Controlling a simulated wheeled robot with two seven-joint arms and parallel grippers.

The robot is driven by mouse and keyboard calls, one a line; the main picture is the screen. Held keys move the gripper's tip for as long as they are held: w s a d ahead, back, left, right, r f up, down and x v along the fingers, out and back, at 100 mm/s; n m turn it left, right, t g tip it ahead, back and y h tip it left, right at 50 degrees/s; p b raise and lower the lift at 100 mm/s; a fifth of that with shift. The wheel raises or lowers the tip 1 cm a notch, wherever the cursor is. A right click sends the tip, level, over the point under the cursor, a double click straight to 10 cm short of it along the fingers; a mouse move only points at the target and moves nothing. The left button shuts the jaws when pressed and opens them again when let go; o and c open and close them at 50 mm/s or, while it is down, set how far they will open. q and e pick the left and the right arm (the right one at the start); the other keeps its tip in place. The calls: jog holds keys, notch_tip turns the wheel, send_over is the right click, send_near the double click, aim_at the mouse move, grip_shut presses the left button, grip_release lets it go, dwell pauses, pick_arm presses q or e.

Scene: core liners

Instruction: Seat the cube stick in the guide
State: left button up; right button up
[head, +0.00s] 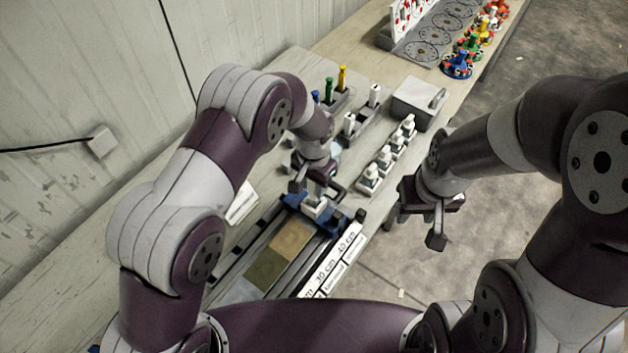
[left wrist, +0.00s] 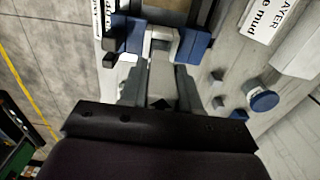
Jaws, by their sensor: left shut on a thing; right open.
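My left gripper (head: 318,191) is shut on a pale grey-white cube stick (head: 315,208) over the far end of the core tray. The stick's pale body shows between the fingers in the left wrist view (left wrist: 160,82). The blue guide (head: 294,200) spans the tray there, and its blue blocks (left wrist: 192,46) stand on both sides of the stick's pale end. I cannot tell how deep the stick sits or whether it touches the guide's floor; the gripper hides part of it. My right gripper (head: 427,220) is open and empty, off the bench's right edge.
The tray (head: 232,254) holds brown and grey core sections, with a scale strip (head: 340,262) along its right side. A rack with several white-topped tools (head: 388,157), a grey box (head: 420,101) and coloured tools (head: 342,78) stand beyond. Free floor lies right of the bench.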

pick_arm(q)
jog(key=shift+f+b, duration=1.35)
jog(key=shift+f, duration=0.85)
jog(key=o, duration=1.1)
jog(key=shift+r, duration=0.1)
notch_tip(320, 180, up, 7)
jog(key=p, duration=0.5)
